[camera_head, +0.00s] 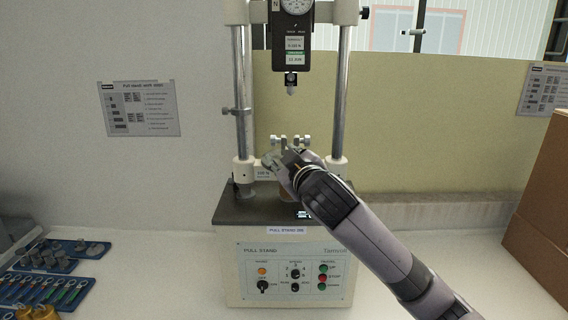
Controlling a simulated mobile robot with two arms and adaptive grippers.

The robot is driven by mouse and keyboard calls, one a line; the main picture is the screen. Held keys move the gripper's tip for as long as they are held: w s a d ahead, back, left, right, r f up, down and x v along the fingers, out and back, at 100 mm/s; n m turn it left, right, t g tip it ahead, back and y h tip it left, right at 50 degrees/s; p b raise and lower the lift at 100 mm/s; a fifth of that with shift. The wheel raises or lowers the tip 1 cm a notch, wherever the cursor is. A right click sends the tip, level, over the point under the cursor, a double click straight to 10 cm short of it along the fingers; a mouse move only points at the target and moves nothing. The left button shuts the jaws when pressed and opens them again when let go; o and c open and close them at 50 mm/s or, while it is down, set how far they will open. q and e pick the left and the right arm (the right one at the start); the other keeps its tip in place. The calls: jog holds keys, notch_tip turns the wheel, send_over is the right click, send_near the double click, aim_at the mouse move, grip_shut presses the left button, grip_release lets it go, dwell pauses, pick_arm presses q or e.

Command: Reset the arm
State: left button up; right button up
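My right arm comes in from the lower right, and its gripper (277,165) is in front of the lower clamp of the pull stand (293,265). The gripper points up and to the left, and its fingers are small and partly hidden by its own body, so I cannot tell whether they are open or shut. I cannot tell whether it touches the clamp (302,140), which shows just above it. My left gripper is not in view.
The force gauge (294,30) hangs between two steel columns (341,90). Blue trays (45,288) with metal parts and wrenches lie at lower left. A brown box (545,205) stands at right. White table is clear beside the stand.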

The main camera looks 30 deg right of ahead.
jog(key=shift+w+a+f, duration=0.1)
jog(key=shift+f, duration=0.5)
